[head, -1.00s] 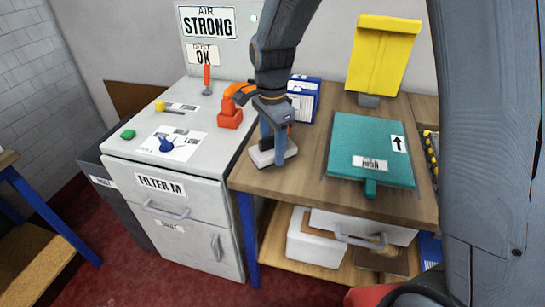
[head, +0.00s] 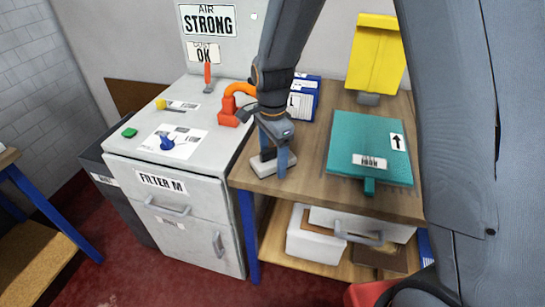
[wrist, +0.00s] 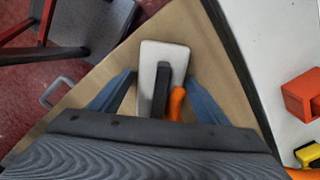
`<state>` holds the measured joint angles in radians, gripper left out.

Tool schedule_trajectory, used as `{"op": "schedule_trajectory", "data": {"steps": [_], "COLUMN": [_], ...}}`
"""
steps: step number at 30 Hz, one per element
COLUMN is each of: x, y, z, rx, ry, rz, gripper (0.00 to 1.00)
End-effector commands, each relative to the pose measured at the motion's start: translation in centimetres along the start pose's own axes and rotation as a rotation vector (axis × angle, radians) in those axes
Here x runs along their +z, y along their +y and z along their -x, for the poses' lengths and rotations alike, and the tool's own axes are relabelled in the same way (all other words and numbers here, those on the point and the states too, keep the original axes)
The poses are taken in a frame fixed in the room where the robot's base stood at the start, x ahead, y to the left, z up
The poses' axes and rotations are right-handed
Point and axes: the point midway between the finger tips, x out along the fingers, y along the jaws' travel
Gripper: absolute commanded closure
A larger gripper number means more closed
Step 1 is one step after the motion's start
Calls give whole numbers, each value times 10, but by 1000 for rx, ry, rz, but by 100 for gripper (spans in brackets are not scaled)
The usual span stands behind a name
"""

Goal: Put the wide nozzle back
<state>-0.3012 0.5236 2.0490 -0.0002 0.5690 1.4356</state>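I take the wide nozzle (wrist: 152,53) to be the pale, flat, broad piece with a dark upright bar (wrist: 161,88) on it. An orange part (wrist: 176,100) shows beside the bar in the wrist view. In the head view the nozzle (head: 275,167) lies on the wooden bench top (head: 310,190), near its left front corner. My gripper (wrist: 160,76) points down over it, also in the head view (head: 273,165). Its blue fingers are spread, one on each side of the bar, with gaps between. The lower part of the bar is hidden by my gripper.
A grey filter cabinet (head: 130,150) with an orange hose fitting (head: 228,113) stands left of the bench. A teal board (head: 365,140) lies to the right. A blue-and-white box (head: 304,98) and a yellow bin (head: 375,55) are behind. White boxes (head: 313,240) sit on the lower shelf.

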Motion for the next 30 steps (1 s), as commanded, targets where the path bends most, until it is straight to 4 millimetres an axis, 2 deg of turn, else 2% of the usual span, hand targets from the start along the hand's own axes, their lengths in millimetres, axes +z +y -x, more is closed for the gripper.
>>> {"op": "schedule_trajectory", "data": {"steps": [5,10,24,30], "x": [0,0,0,0], "y": [0,-1,-2,-1], "z": [1,14,101,120], "rx": [0,-4,-4,-1], "ry": [0,0,1,0], "rz": [0,0,0,0], "gripper": [31,31,31,31]}}
